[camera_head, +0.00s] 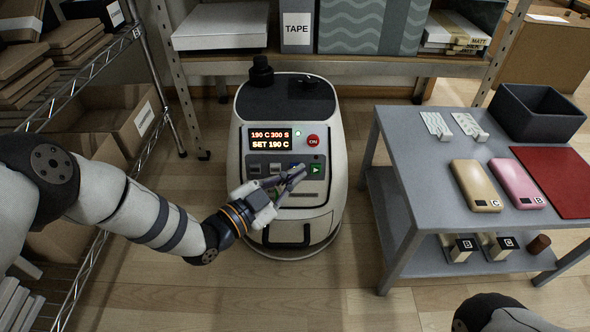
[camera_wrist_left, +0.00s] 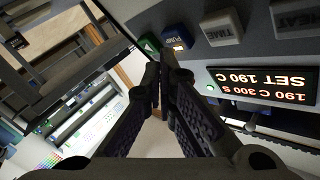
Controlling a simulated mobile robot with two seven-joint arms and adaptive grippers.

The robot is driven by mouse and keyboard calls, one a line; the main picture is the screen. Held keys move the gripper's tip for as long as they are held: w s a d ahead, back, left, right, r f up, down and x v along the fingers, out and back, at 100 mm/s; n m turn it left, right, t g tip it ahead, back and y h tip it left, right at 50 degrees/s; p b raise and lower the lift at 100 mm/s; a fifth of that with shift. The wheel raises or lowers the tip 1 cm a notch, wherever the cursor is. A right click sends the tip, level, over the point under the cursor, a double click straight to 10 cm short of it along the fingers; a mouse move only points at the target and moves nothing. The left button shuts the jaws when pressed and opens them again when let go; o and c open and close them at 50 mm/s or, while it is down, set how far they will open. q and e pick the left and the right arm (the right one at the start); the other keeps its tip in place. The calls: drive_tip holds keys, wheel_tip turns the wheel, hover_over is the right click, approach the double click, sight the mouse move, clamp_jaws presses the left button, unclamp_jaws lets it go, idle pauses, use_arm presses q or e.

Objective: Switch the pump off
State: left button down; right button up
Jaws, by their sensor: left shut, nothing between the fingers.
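The white press machine (camera_head: 237,150) stands on the floor in the middle. Its display (camera_head: 270,139) reads "190 C 300 S" and "SET 190 C". The pump button (camera_wrist_left: 175,43) shows in the left wrist view with an orange light at its edge, between the green start button (camera_wrist_left: 150,45) and the TIME button (camera_wrist_left: 222,27). In the head view my fingers partly cover the pump button. My left gripper (camera_head: 298,173) is shut and empty, its tips in front of the panel by the pump and green buttons; I cannot tell if they touch. My right gripper is out of view.
A red ON button (camera_head: 313,141) sits beside a green lamp (camera_head: 297,133). A grey table (camera_head: 406,185) at right holds two phone cases, a dark bin (camera_head: 537,113) and a red mat (camera_head: 556,180). Wire shelving (camera_head: 85,75) with boxes stands at left.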

use_arm(q)
drive_tip(key=shift+w+f+b, duration=0.2)
drive_tip(key=shift+w+b, duration=0.3)
idle(0.7)
drive_tip(key=shift+s, duration=0.1)
drive_tip(key=shift+s+r+p, duration=0.3)
drive_tip(key=shift+s+p, duration=0.55)
drive_tip(key=shift+p, duration=0.4)
drive_tip(key=s+p, duration=0.2)
drive_tip(key=s, duration=0.1)
drive_tip(key=s+r+p, duration=0.1)
drive_tip(key=s+p, duration=0.1)
drive_tip(key=p, duration=0.1)
drive_tip(key=shift+s+r, duration=0.15)
drive_tip(key=shift+s, duration=0.25)
